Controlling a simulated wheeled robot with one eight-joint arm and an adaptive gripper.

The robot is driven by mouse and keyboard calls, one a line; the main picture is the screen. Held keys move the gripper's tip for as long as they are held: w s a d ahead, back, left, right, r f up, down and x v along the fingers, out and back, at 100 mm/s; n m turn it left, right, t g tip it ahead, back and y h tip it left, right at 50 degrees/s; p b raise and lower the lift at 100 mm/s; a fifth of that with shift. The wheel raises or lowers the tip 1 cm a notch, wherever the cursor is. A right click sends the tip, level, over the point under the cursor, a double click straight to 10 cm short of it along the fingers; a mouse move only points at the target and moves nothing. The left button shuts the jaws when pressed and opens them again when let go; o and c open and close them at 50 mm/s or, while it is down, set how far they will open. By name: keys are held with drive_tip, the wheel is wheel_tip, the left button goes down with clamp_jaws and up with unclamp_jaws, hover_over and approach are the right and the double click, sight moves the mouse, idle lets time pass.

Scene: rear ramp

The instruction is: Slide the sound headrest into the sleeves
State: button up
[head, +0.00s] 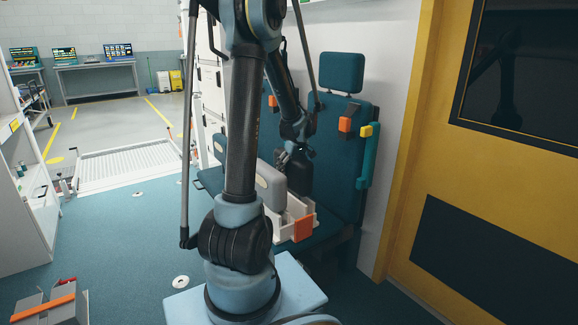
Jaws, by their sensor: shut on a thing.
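A grey padded headrest (271,187) with a pale patch on its face stands tilted in a white open tray (284,225) on the teal seat. My gripper (283,160) reaches down to its upper edge and appears shut on it; the fingertips are small and partly hidden. A dark block-like shape (299,177) is just right of it; I cannot tell whether it is another headrest or part of my gripper. A teal headrest (342,72) sits on posts above the right part of the seat back (340,150).
An orange tab (304,229) is on the tray's front. A teal armrest (369,157) and a yellow door (425,165) are at the right. A grey box with an orange strap (48,305) lies at lower left. The teal floor (118,235) is mostly clear toward the ramp (128,166).

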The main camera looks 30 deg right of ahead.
drive_tip(key=shift+f, duration=1.05)
drive_tip(key=o, duration=1.7)
drive_tip(key=shift+o, duration=0.2)
drive_tip(key=v, duration=1.1)
drive_tip(key=shift+s+r, duration=0.2)
drive_tip(key=shift+r, duration=0.15)
drive_tip(key=shift+a, duration=0.1)
